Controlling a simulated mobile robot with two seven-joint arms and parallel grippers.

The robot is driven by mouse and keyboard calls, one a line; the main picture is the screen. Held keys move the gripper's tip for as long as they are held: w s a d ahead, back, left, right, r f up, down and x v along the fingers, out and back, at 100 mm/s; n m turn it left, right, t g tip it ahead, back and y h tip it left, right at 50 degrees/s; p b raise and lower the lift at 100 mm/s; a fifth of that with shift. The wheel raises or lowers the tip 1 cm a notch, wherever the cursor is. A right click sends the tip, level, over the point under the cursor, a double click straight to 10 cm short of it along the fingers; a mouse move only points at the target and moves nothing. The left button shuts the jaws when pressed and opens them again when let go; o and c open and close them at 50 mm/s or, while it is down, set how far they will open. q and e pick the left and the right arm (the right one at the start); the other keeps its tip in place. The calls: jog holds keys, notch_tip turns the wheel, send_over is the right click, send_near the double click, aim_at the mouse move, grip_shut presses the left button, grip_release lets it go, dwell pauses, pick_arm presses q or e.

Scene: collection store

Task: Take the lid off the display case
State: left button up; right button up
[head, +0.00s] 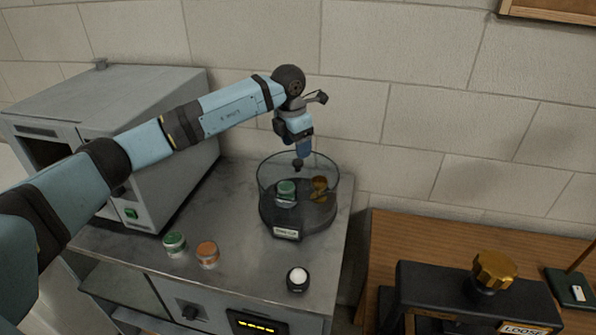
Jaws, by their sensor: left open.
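The display case (268,210) is a clear round case with a dark base and a small label on its front. It stands on the grey metal top near the wall. A green-topped jar and a brass-coloured item show inside through the clear wall. The lid looks clear, with a small dark knob (297,165) at its middle. My left gripper (303,154) points down right at the knob, open; whether its fingers touch or straddle the knob is too small to tell. My right gripper is out of view.
A grey oven-like box (165,140) stands left of the case. A green-topped jar (174,243), an orange-topped jar (208,253) and a dark holder with a white ball (297,278) stand in front. A wooden table (420,240) with a gold-knobbed black device (493,270) is at right.

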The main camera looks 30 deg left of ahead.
aim_at(298, 161)
pick_arm(q)
notch_tip(298, 161, down, 5)
jog(key=shift+w+d+f+p, duration=0.1)
jog(key=shift+d+f+p, duration=0.05)
jog(key=shift+p, duration=0.4)
jog(key=c, duration=1.1)
jog(key=shift+r, duration=0.2)
